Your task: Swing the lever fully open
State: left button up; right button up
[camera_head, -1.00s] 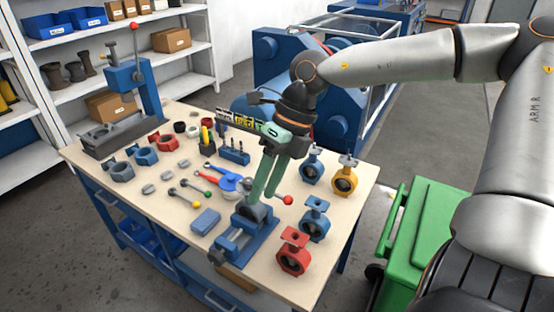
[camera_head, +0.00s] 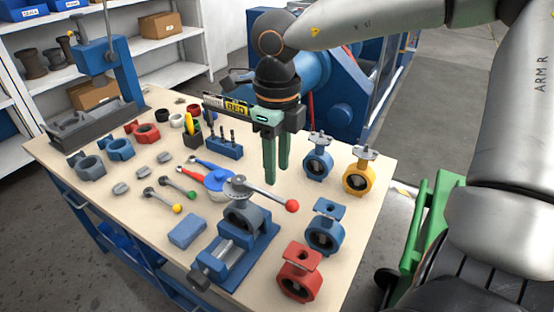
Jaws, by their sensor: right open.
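The valve (camera_head: 243,216) is a dark grey ring body held upright in a blue vise (camera_head: 236,250) near the front of the bench. On its top sits a lever (camera_head: 262,194) with a grey shaft and a red ball (camera_head: 292,206) at its end. The lever points to the right and slightly toward me. My right gripper (camera_head: 276,180) has two green fingers pointing down, apart and empty. In the picture it is just behind and above the lever shaft; whether it touches cannot be told. My left gripper is not in view.
Other valve bodies, blue (camera_head: 318,164), yellow (camera_head: 360,175) and red (camera_head: 299,282), stand to the right. Loose levers (camera_head: 179,188), a blue box (camera_head: 187,231) and a tool rack (camera_head: 225,147) lie left.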

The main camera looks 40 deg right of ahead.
aim_at(277, 197)
notch_tip(277, 197, down, 7)
jog(key=b, duration=0.4)
jog(key=shift+r+b, duration=0.2)
jog(key=shift+b, duration=0.2)
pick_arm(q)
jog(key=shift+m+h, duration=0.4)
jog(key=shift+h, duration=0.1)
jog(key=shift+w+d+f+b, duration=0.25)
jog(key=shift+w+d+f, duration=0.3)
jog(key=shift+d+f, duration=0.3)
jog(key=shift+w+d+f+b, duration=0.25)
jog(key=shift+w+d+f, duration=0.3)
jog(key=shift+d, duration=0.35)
pick_arm(e)
jog(key=shift+f, duration=0.4)
jog(key=shift+c, duration=0.2)
grip_shut()
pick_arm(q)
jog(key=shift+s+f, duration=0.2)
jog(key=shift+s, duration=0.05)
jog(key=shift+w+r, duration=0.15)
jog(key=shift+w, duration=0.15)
